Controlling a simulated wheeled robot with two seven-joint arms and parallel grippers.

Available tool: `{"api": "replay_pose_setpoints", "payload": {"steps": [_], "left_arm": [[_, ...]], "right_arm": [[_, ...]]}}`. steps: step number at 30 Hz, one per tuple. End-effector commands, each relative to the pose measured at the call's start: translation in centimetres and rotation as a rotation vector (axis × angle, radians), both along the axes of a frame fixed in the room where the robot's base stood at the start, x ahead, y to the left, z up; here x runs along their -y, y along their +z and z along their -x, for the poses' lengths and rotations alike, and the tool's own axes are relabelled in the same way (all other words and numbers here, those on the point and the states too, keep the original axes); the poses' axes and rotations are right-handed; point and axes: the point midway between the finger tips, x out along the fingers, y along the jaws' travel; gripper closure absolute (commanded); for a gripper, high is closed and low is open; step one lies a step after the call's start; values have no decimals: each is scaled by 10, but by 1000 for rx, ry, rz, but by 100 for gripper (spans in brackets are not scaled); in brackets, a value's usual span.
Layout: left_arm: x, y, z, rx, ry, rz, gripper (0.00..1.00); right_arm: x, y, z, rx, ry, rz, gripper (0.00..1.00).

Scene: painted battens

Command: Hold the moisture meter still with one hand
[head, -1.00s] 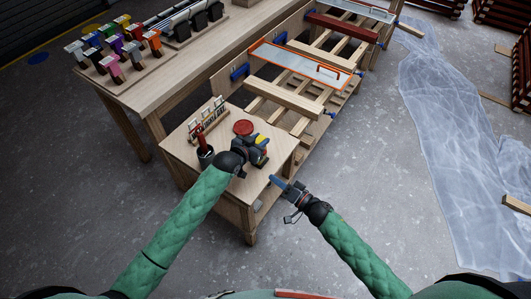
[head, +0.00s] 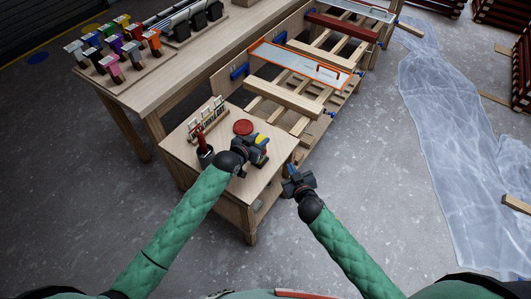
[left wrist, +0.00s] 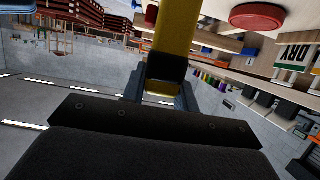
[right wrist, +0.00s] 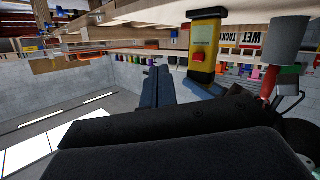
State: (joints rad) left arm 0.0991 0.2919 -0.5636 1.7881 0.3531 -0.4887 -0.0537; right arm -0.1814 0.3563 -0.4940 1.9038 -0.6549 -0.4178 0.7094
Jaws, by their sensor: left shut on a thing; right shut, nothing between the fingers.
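The moisture meter (head: 261,140) is a yellow and dark handheld device above the small side table (head: 266,185). My left gripper (head: 257,147) is shut on it; its yellow body (left wrist: 177,28) rises between the fingers in the left wrist view. My right gripper (head: 290,170) is shut and empty at the table's right edge, to the right of and below the meter in the head view. Its blue-grey fingers (right wrist: 155,88) appear left of the meter in the right wrist view, apart from it.
A red round disc (head: 243,127), a small lettered rack (head: 207,117) and a dark cup with a red-handled tool (head: 205,155) stand on the side table. A long bench (head: 180,75) with coloured brushes is behind. Battens on a rack (head: 285,98) lie beyond. Plastic sheeting (head: 445,130) covers floor at right.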

Motion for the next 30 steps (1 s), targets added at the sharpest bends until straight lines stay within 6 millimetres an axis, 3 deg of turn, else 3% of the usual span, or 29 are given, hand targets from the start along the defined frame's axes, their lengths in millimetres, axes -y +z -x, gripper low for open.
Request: {"api": "replay_pose_setpoints", "payload": {"steps": [9,23,30], "left_arm": [[0,0,0,0,0,0,99],[0,0,0,0,0,0,99],[0,0,0,0,0,0,99]], "right_arm": [[9,-7,0,15,23,246,100],[8,-7,-1,22,30,265,100],[-5,-7,-11,22,30,263,100]]}}
